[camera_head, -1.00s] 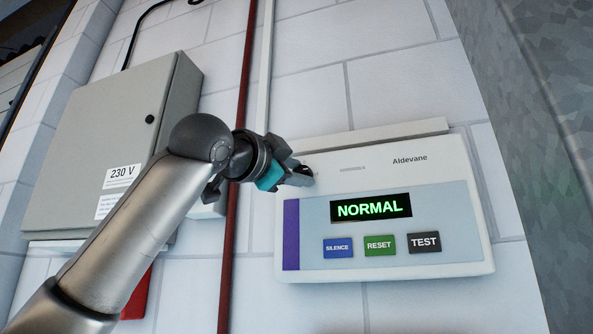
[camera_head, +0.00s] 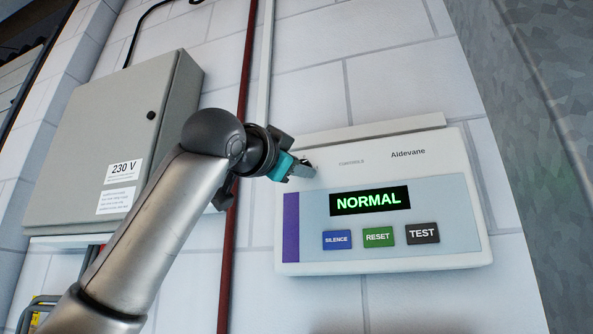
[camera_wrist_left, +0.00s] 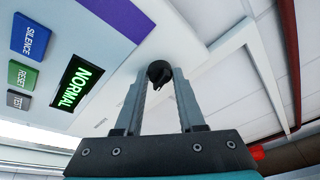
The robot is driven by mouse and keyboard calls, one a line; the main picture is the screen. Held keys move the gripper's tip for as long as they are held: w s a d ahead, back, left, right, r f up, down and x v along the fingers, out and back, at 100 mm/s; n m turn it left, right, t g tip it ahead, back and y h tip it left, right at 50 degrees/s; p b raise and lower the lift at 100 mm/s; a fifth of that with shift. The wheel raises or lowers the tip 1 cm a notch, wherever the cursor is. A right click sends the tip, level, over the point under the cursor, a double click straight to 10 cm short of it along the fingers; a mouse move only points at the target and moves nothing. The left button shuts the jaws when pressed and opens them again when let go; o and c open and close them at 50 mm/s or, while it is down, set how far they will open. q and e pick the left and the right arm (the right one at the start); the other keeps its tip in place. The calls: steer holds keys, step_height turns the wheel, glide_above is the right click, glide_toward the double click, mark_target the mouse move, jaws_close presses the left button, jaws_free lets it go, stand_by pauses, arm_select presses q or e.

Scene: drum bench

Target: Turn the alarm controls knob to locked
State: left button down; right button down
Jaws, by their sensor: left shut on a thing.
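The white alarm panel (camera_head: 380,266) is on the brick wall, with a lit screen (camera_head: 370,201) reading NORMAL. My left gripper (camera_head: 308,168) is at the panel's upper left corner, left of a small faint label (camera_head: 351,162). In the left wrist view a small black round knob (camera_wrist_left: 159,72) sits between the fingertips of my left gripper (camera_wrist_left: 160,84), which is shut on it. The fingers hide the knob in the head view. Its position markings cannot be read. My right gripper is not in view.
Blue SILENCE (camera_head: 337,240), green RESET (camera_head: 378,237) and dark TEST (camera_head: 422,233) buttons sit below the screen. A grey 230 V cabinet (camera_head: 95,150) and a red vertical pipe (camera_head: 238,130) are left of the panel. A grey surface (camera_head: 550,100) stands at the right.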

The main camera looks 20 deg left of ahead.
arm_select(q)
steer(key=shift+d+r+n+g+y+b, duration=0.25)
steer(key=shift+n+y, duration=0.95)
steer(key=shift+n, duration=1.85)
steer(key=shift+d+f+n+t+y+b, duration=0.25)
steer(key=shift+n+y, duration=0.95)
steer(key=shift+n, duration=1.8)
steer(key=shift+a+r+n+g+y+b, duration=0.25)
steer(key=shift+n+y, duration=0.95)
steer(key=shift+n, duration=1.85)
steer(key=shift+d+f+n, duration=0.1)
steer(key=shift+d+n, duration=0.05)
steer(key=shift+n, duration=0.15)
steer(key=c, duration=0.8)
jaws_free()
steer(key=shift+s, duration=0.15)
